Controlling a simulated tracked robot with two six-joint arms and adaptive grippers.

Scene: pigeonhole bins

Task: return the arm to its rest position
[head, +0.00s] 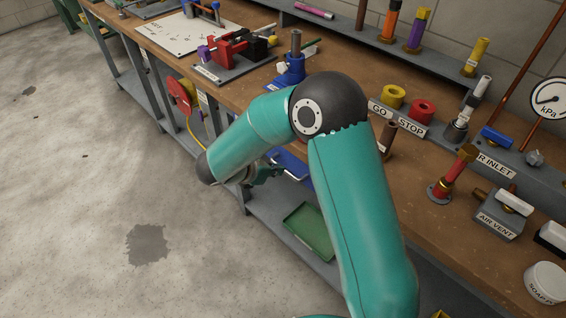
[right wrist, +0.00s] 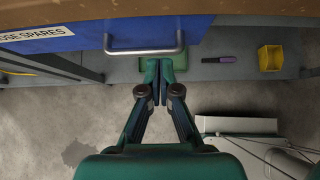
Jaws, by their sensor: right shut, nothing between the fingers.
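My right arm, teal with a dark grey elbow joint, reaches across the middle of the head view and bends down in front of the bench edge. My right gripper (head: 266,172) shows small there, partly hidden by its own wrist. In the right wrist view the two fingertips of the gripper (right wrist: 160,72) are together with nothing between them. They appear just below the metal handle (right wrist: 143,50) of a blue drawer front (right wrist: 80,38); I cannot tell whether they touch it. My left gripper is in neither view.
The wooden bench (head: 242,92) holds a red vise (head: 238,47), valves and buttons. A green tray (head: 309,230) lies on the lower shelf. The concrete floor (head: 80,200) is clear at left.

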